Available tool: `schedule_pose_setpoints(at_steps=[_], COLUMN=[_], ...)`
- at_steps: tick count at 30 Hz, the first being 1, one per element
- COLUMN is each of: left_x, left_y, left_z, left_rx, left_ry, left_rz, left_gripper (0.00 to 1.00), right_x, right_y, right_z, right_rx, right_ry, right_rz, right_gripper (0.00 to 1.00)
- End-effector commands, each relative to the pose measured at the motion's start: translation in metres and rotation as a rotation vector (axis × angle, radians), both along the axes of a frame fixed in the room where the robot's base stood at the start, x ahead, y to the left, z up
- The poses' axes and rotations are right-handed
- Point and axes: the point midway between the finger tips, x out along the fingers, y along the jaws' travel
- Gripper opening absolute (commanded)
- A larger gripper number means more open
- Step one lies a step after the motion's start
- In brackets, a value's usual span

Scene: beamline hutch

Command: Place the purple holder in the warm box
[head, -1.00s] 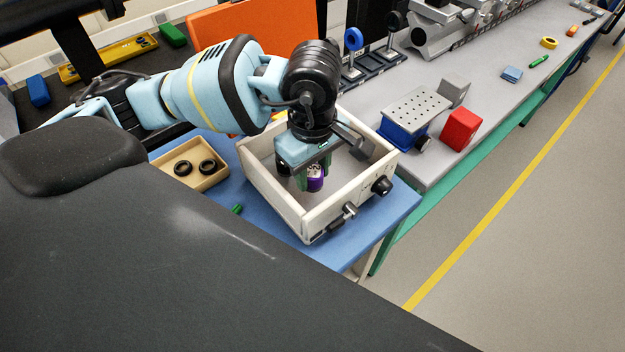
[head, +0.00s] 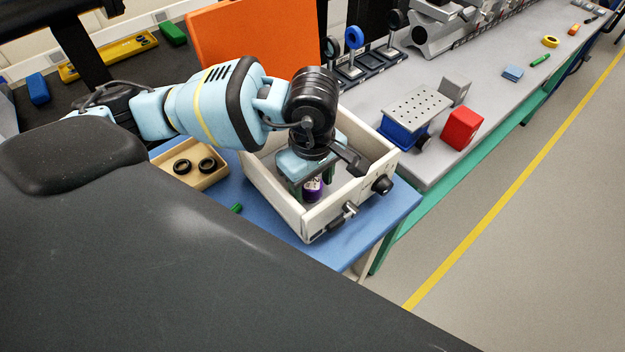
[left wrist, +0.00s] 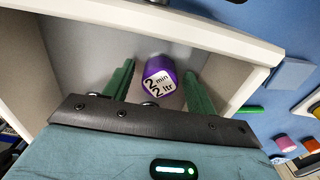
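The purple holder (head: 314,188) is inside the warm box (head: 268,192), an open white box with a black knob on its front. In the left wrist view the left gripper (left wrist: 160,88) is open, with a gap at the left of the holder. The holder's base is hidden. My right gripper is not in view.
A tan tray (head: 215,180) with two black rings stands left of the box on the blue table (head: 262,232). A small green item (head: 236,208) lies near it. A grey bench to the right carries a blue device (head: 403,132) and a red block (head: 460,128).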

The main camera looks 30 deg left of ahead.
Motion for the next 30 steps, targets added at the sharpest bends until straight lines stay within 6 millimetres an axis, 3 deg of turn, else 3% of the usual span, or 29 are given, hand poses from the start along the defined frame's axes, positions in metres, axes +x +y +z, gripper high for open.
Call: schedule_pose_setpoints(at_steps=[10,24,30], left_x=[0.001,0.000,0.000], left_y=[0.000,0.000,0.000], left_z=[0.012,0.098,0.119], left_rx=[-0.001,-0.002,-0.001], left_ry=[-0.004,-0.005,-0.002], left_rz=[0.000,-0.001,0.000], left_gripper=[0.57,0.57,0.57], right_x=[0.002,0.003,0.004], right_y=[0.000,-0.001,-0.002], right_z=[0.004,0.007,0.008], right_rx=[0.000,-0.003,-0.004], right_ry=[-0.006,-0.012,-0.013], right_rz=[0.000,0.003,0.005], right_gripper=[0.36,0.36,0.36])
